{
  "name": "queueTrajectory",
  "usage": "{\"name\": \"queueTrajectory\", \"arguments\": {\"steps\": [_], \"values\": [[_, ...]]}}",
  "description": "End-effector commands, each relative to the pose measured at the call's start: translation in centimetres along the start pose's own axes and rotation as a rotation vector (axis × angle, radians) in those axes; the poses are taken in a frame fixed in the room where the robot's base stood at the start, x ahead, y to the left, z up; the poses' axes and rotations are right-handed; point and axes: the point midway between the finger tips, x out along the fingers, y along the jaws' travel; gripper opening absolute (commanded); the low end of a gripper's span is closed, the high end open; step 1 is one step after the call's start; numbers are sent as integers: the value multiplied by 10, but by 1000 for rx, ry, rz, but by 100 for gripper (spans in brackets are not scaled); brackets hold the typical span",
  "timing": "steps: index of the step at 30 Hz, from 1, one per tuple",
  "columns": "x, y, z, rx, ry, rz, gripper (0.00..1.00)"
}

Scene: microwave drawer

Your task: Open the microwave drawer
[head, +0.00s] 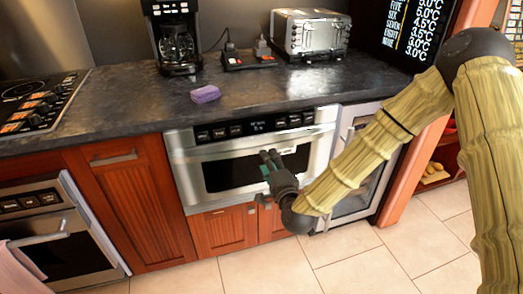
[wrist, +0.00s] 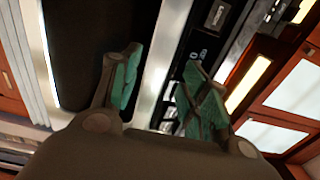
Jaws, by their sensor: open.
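The microwave drawer (head: 218,176) is built in below the counter in the middle of the head view. It has a steel front, a dark window and a row of dark controls along its top. It looks closed. A steel bar handle (head: 199,152) runs across its upper front. My gripper (head: 270,158) is in front of the drawer, at about handle height, and hides part of the window. In the wrist view, its two green-padded fingers (wrist: 160,84) are spread with nothing held. A bright steel strip shows behind the gap between them; whether they straddle the handle, I cannot tell.
The dark counter (head: 130,112) above holds a coffee maker (head: 176,40), a purple sponge (head: 205,94) and a toaster (head: 311,35). Wooden cabinets (head: 125,190) and an oven (head: 55,240) stand left. A glass-door unit (head: 355,200) stands right. The tiled floor (head: 265,270) in front is clear.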

Motion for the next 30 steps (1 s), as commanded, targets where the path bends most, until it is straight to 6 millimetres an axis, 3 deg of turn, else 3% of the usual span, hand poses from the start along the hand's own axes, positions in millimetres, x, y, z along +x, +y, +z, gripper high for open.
{"name": "queueTrajectory", "arguments": {"steps": [9, 15, 28, 30], "values": [[52, 0, 0, -2, -1, 0, 45], [73, 1, 0, -2, -1, 1, 45], [81, 1, 0, -1, -1, 2, 45], [81, 1, 0, -2, -1, 2, 36]]}}
